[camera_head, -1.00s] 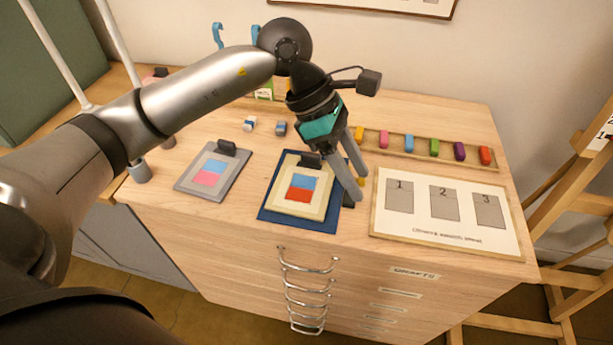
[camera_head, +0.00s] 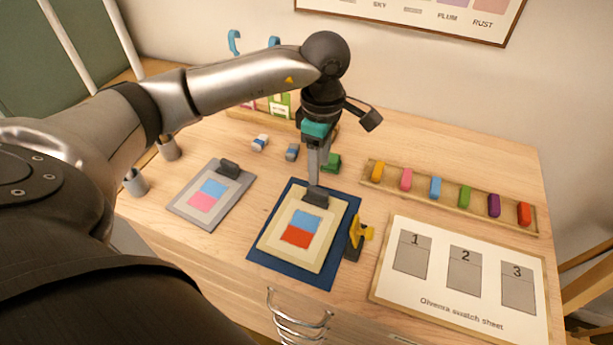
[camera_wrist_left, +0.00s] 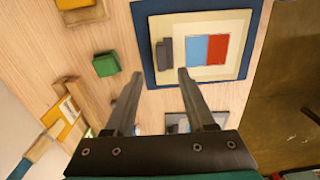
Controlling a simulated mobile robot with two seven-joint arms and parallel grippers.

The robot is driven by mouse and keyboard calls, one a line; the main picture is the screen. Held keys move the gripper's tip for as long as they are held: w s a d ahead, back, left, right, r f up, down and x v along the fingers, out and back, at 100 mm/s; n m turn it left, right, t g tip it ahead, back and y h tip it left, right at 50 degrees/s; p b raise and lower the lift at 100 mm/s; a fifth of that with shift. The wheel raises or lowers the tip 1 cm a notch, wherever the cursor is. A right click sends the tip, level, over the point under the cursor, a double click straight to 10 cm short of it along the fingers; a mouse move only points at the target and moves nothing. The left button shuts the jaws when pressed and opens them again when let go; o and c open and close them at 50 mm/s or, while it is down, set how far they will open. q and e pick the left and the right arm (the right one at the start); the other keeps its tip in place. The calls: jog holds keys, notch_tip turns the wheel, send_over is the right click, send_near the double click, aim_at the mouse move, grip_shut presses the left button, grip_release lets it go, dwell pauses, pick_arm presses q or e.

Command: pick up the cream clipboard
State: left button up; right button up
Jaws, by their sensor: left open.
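The cream clipboard (camera_head: 274,241) lies flat on a dark blue mat (camera_head: 333,268), with a blue and a red swatch on its sheet. Its dark clip (camera_head: 316,197) is at the far end. My left gripper (camera_head: 314,182) points down just above the clip; contact cannot be told in the head view. In the left wrist view, the left gripper (camera_wrist_left: 160,73) is open and empty, its fingertips apart and near the clip (camera_wrist_left: 165,53) of the cream clipboard (camera_wrist_left: 234,60). My right gripper is not in view.
A grey clipboard (camera_head: 185,202) lies left of the mat. A yellow and black object (camera_head: 359,236) stands at the mat's right edge. A swatch sheet (camera_head: 400,295) lies right, below a tray of coloured blocks (camera_head: 450,202). A green block (camera_head: 332,163) is behind the gripper.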

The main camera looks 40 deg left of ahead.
aim_at(318, 190)
pick_arm(q)
jog(key=shift+f, duration=1.25)
notch_tip(318, 190, down, 5)
jog(key=shift+s+f, duration=0.1)
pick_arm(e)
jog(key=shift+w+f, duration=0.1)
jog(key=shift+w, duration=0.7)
pick_arm(q)
grip_shut()
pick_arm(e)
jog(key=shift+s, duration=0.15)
